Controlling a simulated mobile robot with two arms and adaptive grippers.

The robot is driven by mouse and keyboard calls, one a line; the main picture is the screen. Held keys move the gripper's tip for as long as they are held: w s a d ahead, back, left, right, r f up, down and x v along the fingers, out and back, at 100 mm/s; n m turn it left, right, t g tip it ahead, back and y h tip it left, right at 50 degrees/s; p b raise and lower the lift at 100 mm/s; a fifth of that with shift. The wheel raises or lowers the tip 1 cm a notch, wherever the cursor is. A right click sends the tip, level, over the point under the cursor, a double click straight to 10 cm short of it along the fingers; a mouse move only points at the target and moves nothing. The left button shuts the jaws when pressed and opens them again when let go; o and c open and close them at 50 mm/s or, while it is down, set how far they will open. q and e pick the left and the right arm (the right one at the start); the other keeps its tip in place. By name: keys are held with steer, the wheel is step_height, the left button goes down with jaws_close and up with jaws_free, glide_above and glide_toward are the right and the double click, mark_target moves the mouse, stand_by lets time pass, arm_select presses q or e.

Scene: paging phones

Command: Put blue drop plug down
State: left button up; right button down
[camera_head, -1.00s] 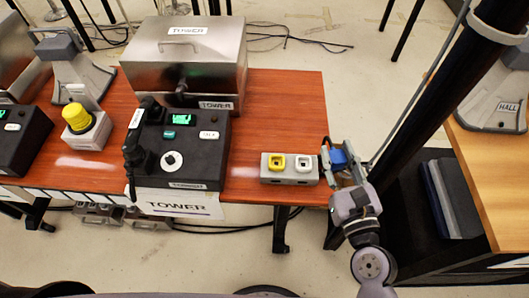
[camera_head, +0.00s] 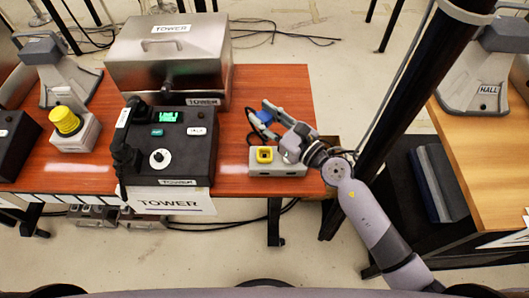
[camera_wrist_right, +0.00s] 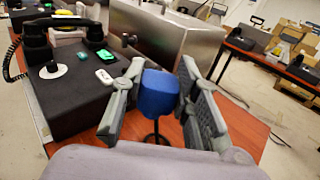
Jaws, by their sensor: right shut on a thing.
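The blue drop plug (camera_wrist_right: 158,92) is between the fingers of my right gripper (camera_wrist_right: 160,95), which is shut on it. In the head view the blue plug (camera_head: 264,116) is over the right part of the red-brown table, just behind a grey socket box (camera_head: 288,171). A dark cord hangs below the plug in the right wrist view. The socket box has a yellow socket (camera_head: 264,154); its other, white socket is mostly hidden by my right gripper (camera_head: 272,120). I cannot tell the plug's exact height above the table. My left gripper is not in view.
The black TOWER phone unit (camera_head: 168,150) with handset stands left of the socket box. Behind it is a metal TOWER box (camera_head: 170,60). A yellow knob on a grey base (camera_head: 67,120) is further left. A dark post (camera_head: 395,120) stands right of the table. The table's right rear is bare.

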step_height(320, 180, down, 8)
steer(key=b, duration=0.4)
steer(key=shift+f, duration=0.1)
arm_select(q)
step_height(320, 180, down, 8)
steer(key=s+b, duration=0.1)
steer(key=b, duration=0.1)
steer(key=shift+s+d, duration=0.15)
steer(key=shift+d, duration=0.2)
arm_select(e)
steer(key=shift+f, duration=2.45)
steer(key=shift+f+b, duration=0.25)
steer(key=shift+b, duration=0.3)
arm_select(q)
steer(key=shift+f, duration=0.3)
arm_select(e)
steer(key=c, duration=1.2)
jaws_free()
